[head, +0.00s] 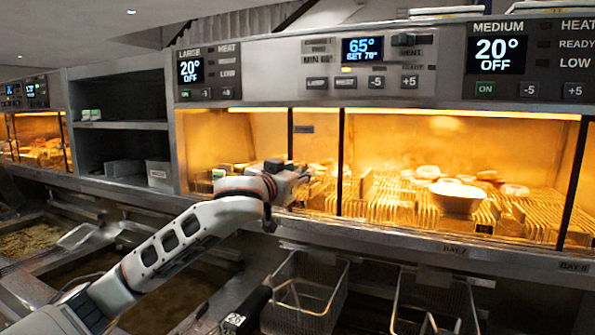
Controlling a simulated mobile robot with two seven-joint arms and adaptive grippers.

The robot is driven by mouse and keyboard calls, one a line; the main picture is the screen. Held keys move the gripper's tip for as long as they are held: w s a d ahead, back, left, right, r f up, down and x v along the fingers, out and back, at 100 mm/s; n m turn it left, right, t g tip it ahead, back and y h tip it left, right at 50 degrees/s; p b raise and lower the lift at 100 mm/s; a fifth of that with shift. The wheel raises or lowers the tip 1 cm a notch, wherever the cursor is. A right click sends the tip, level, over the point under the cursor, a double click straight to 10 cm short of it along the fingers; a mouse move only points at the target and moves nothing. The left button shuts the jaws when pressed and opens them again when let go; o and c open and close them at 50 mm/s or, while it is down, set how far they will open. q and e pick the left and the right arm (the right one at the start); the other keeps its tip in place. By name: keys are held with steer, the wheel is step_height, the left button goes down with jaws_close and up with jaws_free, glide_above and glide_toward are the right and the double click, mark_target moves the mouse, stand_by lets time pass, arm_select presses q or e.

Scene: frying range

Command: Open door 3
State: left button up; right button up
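A lit warming cabinet (400,232) runs across the head view, with black upright bars dividing its glowing front. I cannot read a number 3 on any door, so I cannot tell which one is door 3. The small labels that I can read on the lower ledge look like BAY 7 (455,250) and BAY 8 (574,267). My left gripper (298,180) is in front of the cabinet's left part, near a black upright bar (290,130). Its fingers are small and dark, and I cannot tell whether they are open or touching the cabinet. My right gripper is not in view.
Wire fry baskets (305,290) hang below the ledge at the front. Fryer wells (165,300) lie at the lower left. A white bowl (457,197) and food sit on racks inside the cabinet. Dark open shelves (120,125) stand to the left. Control panels run above.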

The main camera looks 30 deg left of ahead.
mark_target(321, 170)
arm_select(q)
jaws_close()
steer(key=shift+w+d, duration=0.15)
steer(key=shift+d, duration=2.4)
steer(key=shift+a, duration=0.1)
jaws_free()
steer(key=s, duration=1.2)
steer(key=shift+d, duration=0.35)
